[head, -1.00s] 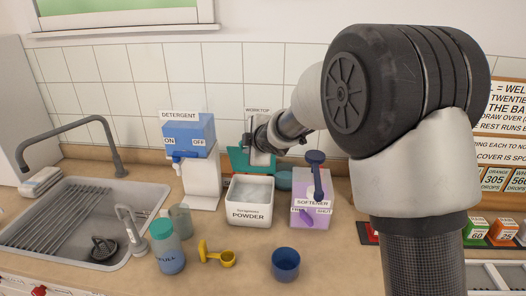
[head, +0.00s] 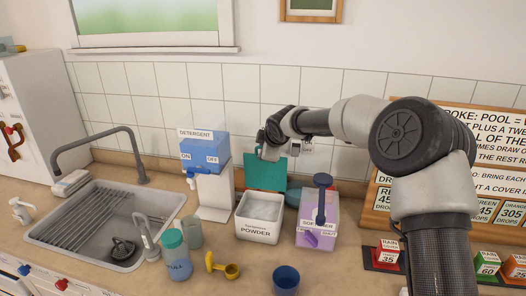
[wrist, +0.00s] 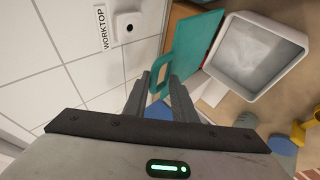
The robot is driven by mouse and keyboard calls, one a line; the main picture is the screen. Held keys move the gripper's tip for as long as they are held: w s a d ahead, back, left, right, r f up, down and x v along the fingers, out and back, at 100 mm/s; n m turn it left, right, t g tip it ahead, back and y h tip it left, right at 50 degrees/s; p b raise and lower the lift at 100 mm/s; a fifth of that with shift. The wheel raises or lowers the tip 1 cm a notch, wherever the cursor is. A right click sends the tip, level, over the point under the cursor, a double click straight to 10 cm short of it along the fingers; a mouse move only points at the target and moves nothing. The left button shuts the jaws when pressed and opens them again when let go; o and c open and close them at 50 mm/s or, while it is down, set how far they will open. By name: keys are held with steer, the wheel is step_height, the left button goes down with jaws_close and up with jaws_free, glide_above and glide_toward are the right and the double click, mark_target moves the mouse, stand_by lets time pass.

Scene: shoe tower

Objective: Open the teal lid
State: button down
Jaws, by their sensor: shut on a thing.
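The teal lid (head: 264,172) stands raised behind the white powder box (head: 257,236), which is open and shows pale powder inside. In the wrist view the lid (wrist: 196,45) rises at the back edge of the box (wrist: 262,85), with a looped handle at its outer end. My gripper (head: 262,150) is at the top edge of the lid. In the wrist view its fingers (wrist: 161,78) are at the lid's handle, shut on it. Part of the handle is hidden by the fingers.
A blue detergent dispenser (head: 205,150) stands left of the box and a purple softener box (head: 317,225) right of it. A yellow scoop (head: 225,269), a teal-capped bottle (head: 177,258) and a blue cup (head: 286,279) are in front. The tiled wall is close behind.

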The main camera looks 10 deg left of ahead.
steer(key=shift+w+f+g, duration=0.15)
steer(key=shift+w+g, duration=0.25)
stand_by(0.3)
steer(key=c, duration=1.8)
jaws_free()
steer(key=shift+c, duration=0.2)
steer(key=shift+w, duration=0.2)
steer(key=shift+s, duration=0.1)
steer(key=b+v, duration=0.2)
steer(key=v, duration=1.5)
steer(key=shift+d, duration=0.25)
